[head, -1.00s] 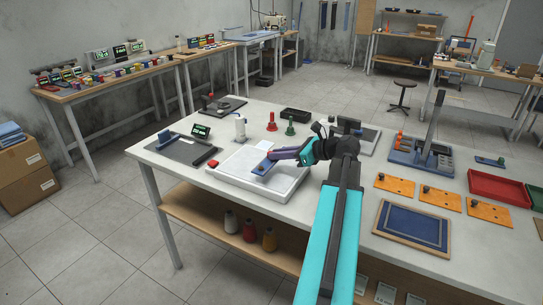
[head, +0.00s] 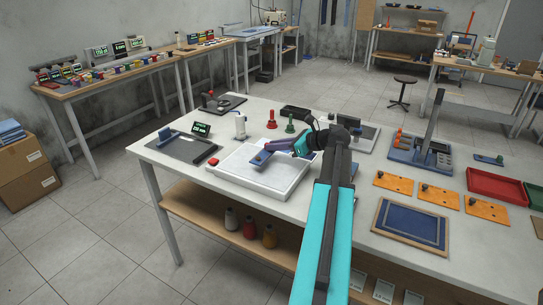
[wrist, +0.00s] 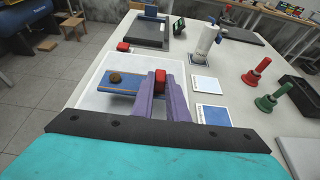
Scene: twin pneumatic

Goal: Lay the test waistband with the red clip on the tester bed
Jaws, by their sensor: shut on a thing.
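The test waistband (head: 262,157) is a short blue strip above the white tray (head: 225,172). In the wrist view the waistband (wrist: 122,82) shows a tan edge and a round brown button, and a red clip (wrist: 160,78) sits between my purple fingers. My gripper (head: 275,149) is shut on the clip and holds the waistband over the tray. The gap beneath is hard to judge. A dark grey flat bed with a blue upright block, likely the tester bed (head: 178,150), lies left of the tray; it also shows in the wrist view (wrist: 148,32).
A red block (head: 214,163) sits at the tray's left corner. A small display (head: 201,129), a white bottle (head: 240,126), and red (head: 271,119) and green (head: 290,124) stamp-like handles stand behind the tray. A black bar (head: 205,155) lies on the grey bed's right side.

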